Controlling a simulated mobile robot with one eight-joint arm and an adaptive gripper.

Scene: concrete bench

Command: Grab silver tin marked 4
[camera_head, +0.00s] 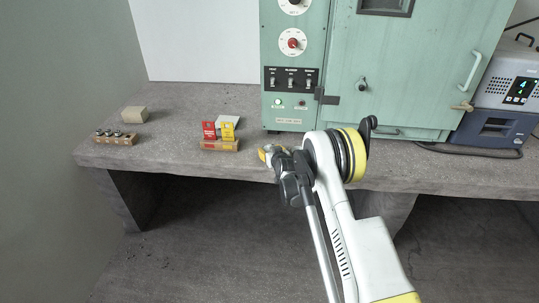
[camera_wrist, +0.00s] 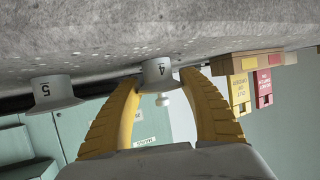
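The silver tin marked 4 (camera_wrist: 158,72) shows upside down in the wrist view, between the tips of my gripper's yellow fingers. My gripper (camera_wrist: 161,80) is open, with one finger on each side of the tin. I cannot tell whether either finger touches it. There the tin is mostly hidden by my gripper and too small to make out.
A similar tin marked 5 (camera_wrist: 52,92) is left of it in the wrist view. A wooden holder (camera_head: 220,145) carries red and yellow cards. Another wooden block (camera_head: 115,139) holds several small metal pieces. The green cabinet (camera_head: 345,110) stands behind. Clear bench lies between cards and block.

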